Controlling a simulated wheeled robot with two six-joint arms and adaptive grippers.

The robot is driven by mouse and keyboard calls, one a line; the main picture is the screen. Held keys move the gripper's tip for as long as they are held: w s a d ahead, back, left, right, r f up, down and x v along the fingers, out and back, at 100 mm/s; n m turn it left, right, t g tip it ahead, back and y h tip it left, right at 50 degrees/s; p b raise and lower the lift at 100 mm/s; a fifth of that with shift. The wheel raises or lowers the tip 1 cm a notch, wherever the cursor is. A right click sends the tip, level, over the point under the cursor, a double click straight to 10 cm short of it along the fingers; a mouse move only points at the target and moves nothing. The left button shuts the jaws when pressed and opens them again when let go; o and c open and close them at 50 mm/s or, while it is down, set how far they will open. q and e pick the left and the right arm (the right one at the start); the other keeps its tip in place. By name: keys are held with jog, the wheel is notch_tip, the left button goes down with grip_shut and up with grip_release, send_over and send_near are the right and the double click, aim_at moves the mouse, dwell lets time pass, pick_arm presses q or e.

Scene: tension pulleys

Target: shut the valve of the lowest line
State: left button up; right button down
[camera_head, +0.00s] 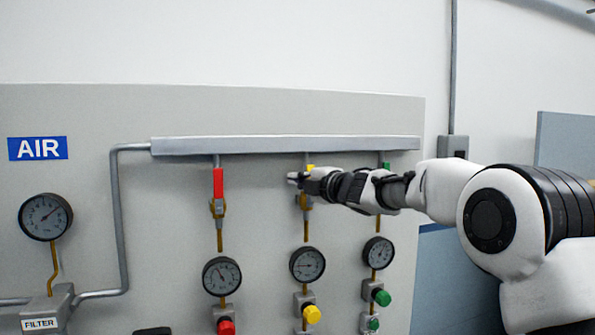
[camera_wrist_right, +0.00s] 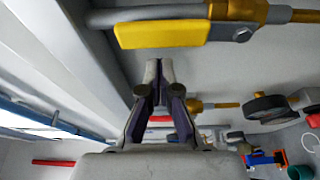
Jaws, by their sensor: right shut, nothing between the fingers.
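Three lines drop from a grey header bar (camera_head: 280,145) on the panel. The left line has a red valve handle (camera_head: 218,183), upright along its pipe. The middle line's yellow handle (camera_head: 311,167) is mostly hidden by my right gripper (camera_head: 293,178); in the right wrist view, the yellow handle (camera_wrist_right: 160,34) lies along its pipe. The right line's green handle (camera_head: 386,166) is partly hidden by my arm. Gauges hang below on the red (camera_head: 222,276), yellow (camera_head: 307,264) and green (camera_head: 378,252) lines; their readings are too small to compare surely. My right gripper (camera_wrist_right: 158,66) is shut and empty, close beside the yellow handle.
Below the gauges are red (camera_head: 226,327), yellow (camera_head: 312,314) and green (camera_head: 382,297) knobs. A larger gauge (camera_head: 45,216) and a filter box (camera_head: 45,308) stand at the left under the AIR sign (camera_head: 38,148). The panel front left of the red line is mostly clear.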

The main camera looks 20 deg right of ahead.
pick_arm(q)
jog(key=shift+s+r, duration=0.15)
jog(key=shift+r, duration=0.2)
pick_arm(e)
jog(key=d, duration=0.1)
jog(key=d+m, duration=0.1)
jog(key=shift+s+d+r, duration=0.15)
jog(key=shift+s+d, duration=0.1)
jog(key=shift+d, duration=0.05)
jog(key=shift+d+m+t, duration=0.15)
jog(key=shift+m+t, duration=0.15)
pick_arm(q)
notch_tip(320, 180, down, 9)
jog(key=b, duration=0.8)
jog(key=shift+b, duration=0.4)
pick_arm(e)
jog(key=d+f+m+t+h, duration=0.4)
jog(key=d+m, duration=0.3)
jog(key=m, duration=1.1)
jog(key=shift+w+d+f+m+h, duration=0.15)
jog(key=shift+d+f+m+h, duration=0.2)
jog(key=shift+f, duration=0.3)
